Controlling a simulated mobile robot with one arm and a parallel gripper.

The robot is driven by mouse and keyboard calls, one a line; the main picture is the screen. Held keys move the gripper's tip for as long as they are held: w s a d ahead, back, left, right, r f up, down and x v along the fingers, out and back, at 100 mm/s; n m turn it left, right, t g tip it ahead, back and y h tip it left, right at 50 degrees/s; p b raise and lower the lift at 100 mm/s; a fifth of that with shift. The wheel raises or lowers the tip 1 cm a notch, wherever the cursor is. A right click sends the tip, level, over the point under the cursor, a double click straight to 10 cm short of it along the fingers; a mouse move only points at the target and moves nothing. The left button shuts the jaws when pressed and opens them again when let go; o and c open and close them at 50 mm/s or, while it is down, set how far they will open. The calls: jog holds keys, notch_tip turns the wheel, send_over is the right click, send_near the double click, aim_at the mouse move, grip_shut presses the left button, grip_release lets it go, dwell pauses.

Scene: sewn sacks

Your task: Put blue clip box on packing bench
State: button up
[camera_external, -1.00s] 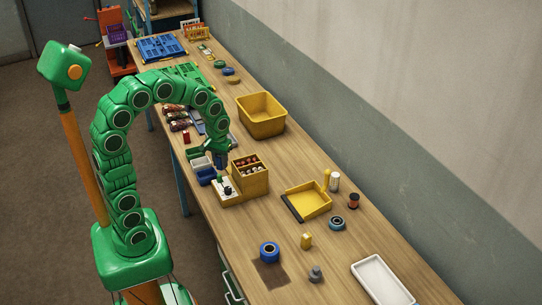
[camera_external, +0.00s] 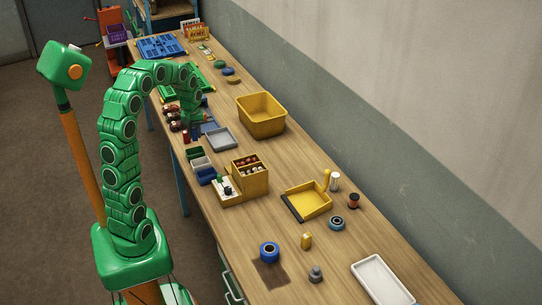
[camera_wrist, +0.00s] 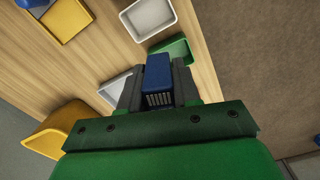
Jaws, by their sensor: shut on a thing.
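The blue clip box (camera_wrist: 158,72) is between the two dark fingers of my gripper (camera_wrist: 159,84) in the wrist view, with a pale slotted patch on its near end. My gripper is shut on it. In the camera_external view my gripper (camera_external: 194,122) is low over the left side of the long wooden bench (camera_external: 310,158), beside the grey tray. The held box is hard to make out there against the arm and nearby blue things. I cannot tell whether the box touches anything below.
A grey tray (camera_external: 220,139) lies right of my gripper. Small green (camera_external: 194,153), white (camera_external: 201,163) and blue (camera_external: 206,176) bins stand nearer. A yellow bin (camera_external: 262,124) is at the wall side. A yellow divided box (camera_external: 252,184) stands closer. Bare wood lies between.

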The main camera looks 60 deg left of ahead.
jog(key=s+a+n, duration=0.4)
jog(key=s+a, duration=0.5)
jog(key=a, duration=0.4)
jog(key=w+a+f, duration=0.2)
jog(key=a+f, duration=0.1)
jog(key=w+a+f, duration=0.5)
jog(key=a, duration=0.2)
jog(key=shift+w+f, duration=0.4)
jog(key=shift+w+a+f, duration=0.2)
jog(key=shift+a+f, duration=0.1)
jog(key=shift+f, duration=0.15)
jog(key=shift+w+a+f, duration=0.2)
jog(key=shift+a+f, duration=0.05)
jog(key=shift+f, duration=1.7)
jog(key=shift+f, duration=0.15)
jog(key=o, duration=1)
jog(key=shift+o, duration=0.2)
